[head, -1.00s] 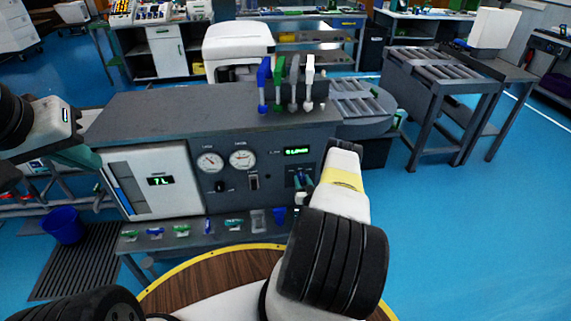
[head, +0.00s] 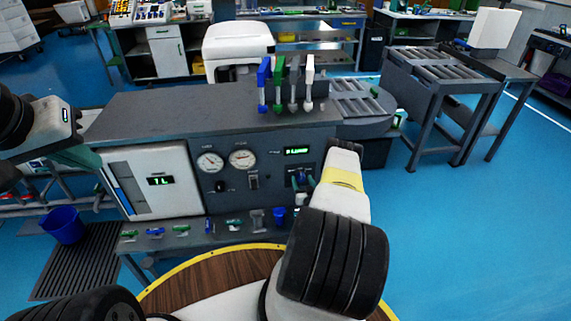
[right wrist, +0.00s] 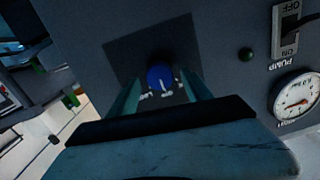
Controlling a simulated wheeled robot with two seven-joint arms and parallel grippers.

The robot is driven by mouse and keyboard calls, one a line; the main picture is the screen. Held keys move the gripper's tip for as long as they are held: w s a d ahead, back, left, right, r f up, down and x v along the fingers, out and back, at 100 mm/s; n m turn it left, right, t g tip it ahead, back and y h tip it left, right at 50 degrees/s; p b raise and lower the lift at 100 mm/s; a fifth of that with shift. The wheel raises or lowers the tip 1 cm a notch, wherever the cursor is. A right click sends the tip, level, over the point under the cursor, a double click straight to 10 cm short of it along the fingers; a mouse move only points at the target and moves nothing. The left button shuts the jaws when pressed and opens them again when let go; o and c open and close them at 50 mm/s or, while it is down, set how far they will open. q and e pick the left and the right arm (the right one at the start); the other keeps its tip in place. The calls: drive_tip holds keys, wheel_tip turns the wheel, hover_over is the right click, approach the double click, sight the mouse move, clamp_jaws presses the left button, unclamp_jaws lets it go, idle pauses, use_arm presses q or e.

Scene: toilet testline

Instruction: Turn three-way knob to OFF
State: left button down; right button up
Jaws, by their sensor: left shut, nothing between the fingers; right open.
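The three-way knob (right wrist: 160,78) is blue with a white pointer mark and sits on a dark square plate (right wrist: 118,50) in the right wrist view. The small white labels around it are too blurred to read. My right gripper (right wrist: 160,90) is open, with one finger on each side of the knob. I cannot tell whether the fingers touch it. In the head view my right gripper (head: 303,180) is at the right end of the grey panel and partly hides the knob. My left gripper (head: 88,158) is shut and empty, left of the panel.
The grey bench (head: 215,115) carries two round gauges, a pump switch (right wrist: 289,25) labelled OFF and ON, and a white tank display (head: 160,181). Several coloured levers stand on top. A lower shelf holds small valves and a blue cup (head: 279,214). A blue bucket (head: 64,225) stands left.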

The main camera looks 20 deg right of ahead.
drive_tip(key=v, duration=0.7)
drive_tip(key=shift+s, duration=0.15)
